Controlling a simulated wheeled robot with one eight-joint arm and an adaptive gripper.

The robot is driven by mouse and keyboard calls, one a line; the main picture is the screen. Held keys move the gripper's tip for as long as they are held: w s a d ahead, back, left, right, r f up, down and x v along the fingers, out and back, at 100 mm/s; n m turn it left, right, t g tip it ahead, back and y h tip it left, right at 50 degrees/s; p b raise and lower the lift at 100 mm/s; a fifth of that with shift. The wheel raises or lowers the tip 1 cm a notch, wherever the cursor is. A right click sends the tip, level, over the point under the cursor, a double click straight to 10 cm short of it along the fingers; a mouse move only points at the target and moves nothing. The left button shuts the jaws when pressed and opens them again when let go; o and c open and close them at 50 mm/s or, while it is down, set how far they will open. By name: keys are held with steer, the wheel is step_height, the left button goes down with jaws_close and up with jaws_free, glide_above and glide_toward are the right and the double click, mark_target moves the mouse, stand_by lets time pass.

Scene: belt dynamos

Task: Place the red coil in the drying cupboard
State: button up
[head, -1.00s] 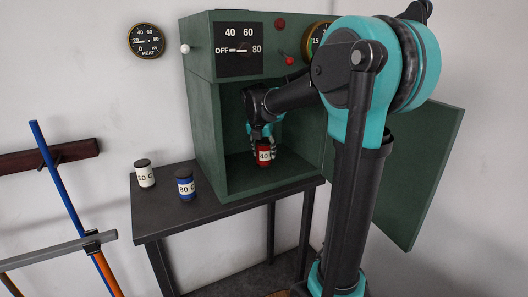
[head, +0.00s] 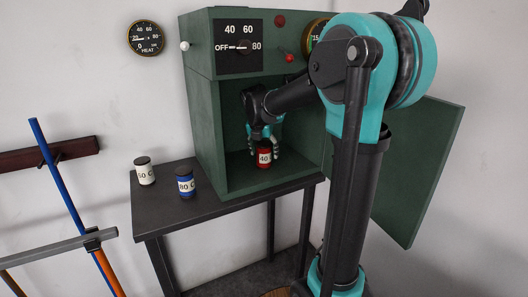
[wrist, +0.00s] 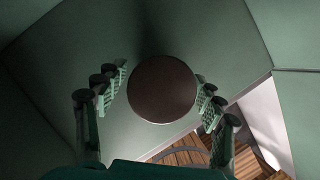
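The red coil (head: 263,158), a small can with a dark lid and a white "40" label, stands upright inside the open green drying cupboard (head: 208,130), seemingly on its floor. My gripper (head: 265,148) is inside the cupboard, above and around the coil. Its fingers are spread, with a gap visible beside the can. In the wrist view the coil's round dark lid (wrist: 162,89) lies between the two rows of fingers (wrist: 162,92), which stand apart from it. The lower part of the coil is hidden in the wrist view.
The cupboard door (head: 420,170) hangs open at the right. A white can (head: 144,172) and a blue can (head: 185,182) stand on the dark table (head: 155,215) left of the cupboard. A dial panel (head: 238,40) and a red knob (head: 289,57) are on its upper front.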

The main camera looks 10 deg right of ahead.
steer(key=shift+r, duration=0.55)
steer(key=shift+s+a+r, duration=0.15)
steer(key=shift+s+r, duration=0.1)
steer(key=shift+r, duration=0.4)
steer(key=s+a, duration=0.1)
steer(key=s, duration=0.2)
steer(key=s+a, duration=0.2)
steer(key=s, duration=0.2)
steer(key=s+a, duration=0.2)
steer(key=s, duration=0.1)
steer(key=shift+s+a, duration=0.2)
steer(key=shift+s, duration=0.15)
steer(key=shift+c, duration=0.6)
